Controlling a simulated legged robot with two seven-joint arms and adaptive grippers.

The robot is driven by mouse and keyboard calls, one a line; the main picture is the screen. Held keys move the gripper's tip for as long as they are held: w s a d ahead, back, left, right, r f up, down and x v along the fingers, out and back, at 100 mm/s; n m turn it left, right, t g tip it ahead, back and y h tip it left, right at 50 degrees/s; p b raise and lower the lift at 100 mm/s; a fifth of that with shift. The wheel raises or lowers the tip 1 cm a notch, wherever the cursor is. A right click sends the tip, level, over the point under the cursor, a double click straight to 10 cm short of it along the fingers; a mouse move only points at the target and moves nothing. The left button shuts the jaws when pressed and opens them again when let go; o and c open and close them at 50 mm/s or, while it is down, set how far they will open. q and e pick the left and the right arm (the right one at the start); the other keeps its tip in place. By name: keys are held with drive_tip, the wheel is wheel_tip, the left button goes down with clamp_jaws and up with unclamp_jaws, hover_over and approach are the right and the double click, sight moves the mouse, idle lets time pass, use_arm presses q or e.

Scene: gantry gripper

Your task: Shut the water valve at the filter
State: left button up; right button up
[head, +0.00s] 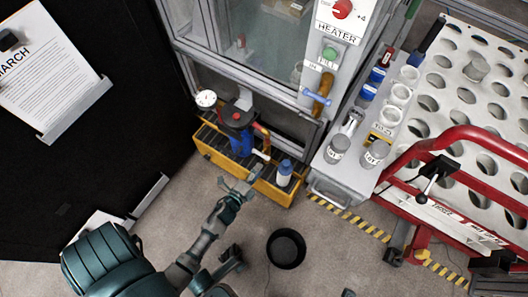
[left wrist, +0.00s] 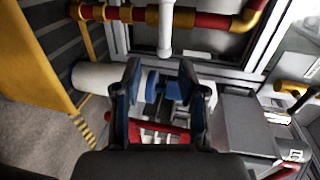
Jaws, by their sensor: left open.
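The filter is a blue housing (head: 240,140) with a red knob on top, standing in a yellow tray (head: 222,158) beside a round white gauge (head: 206,99). An orange pipe (head: 263,137) runs at its right, with a small white lever (head: 261,154) near its lower end. In the left wrist view a red and yellow pipe (left wrist: 205,18) crosses the top, and a white lever (left wrist: 166,30) hangs down from it. My left gripper (head: 239,184) is at the tray's front edge, below and left of the lever.
A blue and white bottle (head: 284,172) stands at the tray's right end. A glass-fronted heater cabinet (head: 260,50) rises behind. A grey cart (head: 340,185) with jars and a red-railed perforated table (head: 450,90) are at right. A black bin (head: 286,248) stands on the floor.

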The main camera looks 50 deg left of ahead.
use_arm(q)
drive_tip(key=shift+v, duration=2.2)
